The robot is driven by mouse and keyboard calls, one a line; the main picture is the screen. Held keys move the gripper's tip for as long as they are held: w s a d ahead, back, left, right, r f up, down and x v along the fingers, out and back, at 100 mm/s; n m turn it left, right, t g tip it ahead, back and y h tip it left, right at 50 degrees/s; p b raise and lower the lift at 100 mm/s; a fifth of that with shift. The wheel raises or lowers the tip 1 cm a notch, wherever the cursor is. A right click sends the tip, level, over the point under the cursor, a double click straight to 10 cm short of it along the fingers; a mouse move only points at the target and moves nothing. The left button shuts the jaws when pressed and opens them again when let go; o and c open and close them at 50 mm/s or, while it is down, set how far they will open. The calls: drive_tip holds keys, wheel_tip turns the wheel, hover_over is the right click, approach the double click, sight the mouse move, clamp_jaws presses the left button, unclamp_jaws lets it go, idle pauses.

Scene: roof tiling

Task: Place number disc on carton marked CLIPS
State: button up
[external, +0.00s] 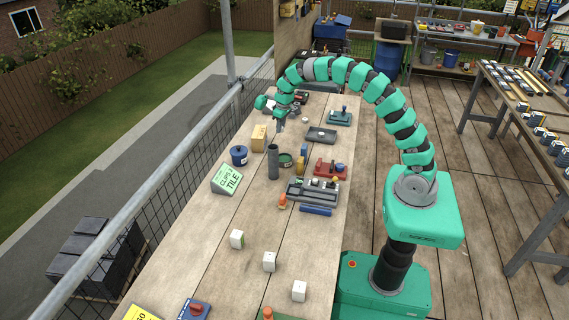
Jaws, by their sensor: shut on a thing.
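My gripper (281,121) is at the end of the teal arm, low over the far part of the bench. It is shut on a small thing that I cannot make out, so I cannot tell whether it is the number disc. A tan carton (259,138) stands to the left of and slightly nearer than my gripper; any marking on it is too small to read. No number disc can be picked out with certainty.
A dark blue pot (239,155) and a tall grey cylinder (273,161) stand in front of the carton. A grey tray (321,135) lies right of my gripper. White blocks (269,262) stand on the near bench. A railing runs along the left.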

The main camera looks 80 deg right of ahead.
drive_tip(key=p, duration=0.4)
approach(259, 131)
wheel_tip(259, 131, down, 2)
drive_tip(key=s+a, duration=0.1)
drive_tip(key=s, duration=0.2)
drive_tip(key=shift+w+f+p, duration=0.3)
drive_tip(key=shift+w+p, duration=0.15)
drive_tip(key=shift+w, duration=0.25)
drive_tip(key=w+p, duration=0.1)
drive_tip(key=p, duration=0.1)
drive_tip(key=w+d+p, duration=0.1)
drive_tip(key=p, duration=0.1)
drive_tip(key=shift+w+f, duration=0.1)
drive_tip(key=shift+w, duration=0.1)
drive_tip(key=shift+f+b, duration=0.55)
drive_tip(key=shift+f, duration=1.4)
drive_tip(key=shift+r, duration=0.1)
drive_tip(key=o, duration=0.9)
drive_tip(key=shift+o, duration=0.2)
